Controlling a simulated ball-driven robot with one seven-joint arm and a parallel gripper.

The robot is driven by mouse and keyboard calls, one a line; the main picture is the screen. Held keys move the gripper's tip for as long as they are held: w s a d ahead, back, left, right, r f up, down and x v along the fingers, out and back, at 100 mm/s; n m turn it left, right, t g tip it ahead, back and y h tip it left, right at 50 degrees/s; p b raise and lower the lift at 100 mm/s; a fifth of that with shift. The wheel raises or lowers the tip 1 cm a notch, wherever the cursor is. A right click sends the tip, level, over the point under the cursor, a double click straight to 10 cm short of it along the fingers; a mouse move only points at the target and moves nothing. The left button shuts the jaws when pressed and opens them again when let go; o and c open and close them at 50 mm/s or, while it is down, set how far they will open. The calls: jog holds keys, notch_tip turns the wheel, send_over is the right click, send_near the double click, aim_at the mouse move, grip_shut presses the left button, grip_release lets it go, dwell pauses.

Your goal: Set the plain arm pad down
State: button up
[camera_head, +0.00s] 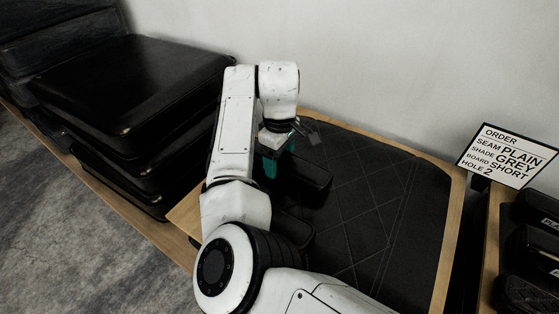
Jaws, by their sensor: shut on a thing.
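My gripper (280,158), with teal fingers below a white wrist, is over the left part of the black quilted panel. It is shut on a smooth black block, which looks like the plain arm pad (308,176). No stitching shows on the side of the pad that I see. The pad is over the panel's left side; I cannot tell whether it touches the panel. My own arm and wrist hide part of the gripper and of what lies below. Another dark shape (296,226) is partly hidden behind my arm, nearer to me.
The diamond-quilted panel (375,205) has a wooden edge and is bare at its middle and right. Black cushions (135,85) are stacked at the left. An order sign (507,155) reads plain, grey, short, hole 2. Black pads (535,248) lie at the far right. A wall is behind.

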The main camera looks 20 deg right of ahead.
aim_at(280, 157)
jog(key=shift+f, duration=0.3)
jog(key=o, duration=1.4)
jog(key=shift+f, duration=0.1)
notch_tip(280, 157, up, 12)
jog(key=shift+r+p, duration=0.15)
jog(key=shift+p, duration=0.6)
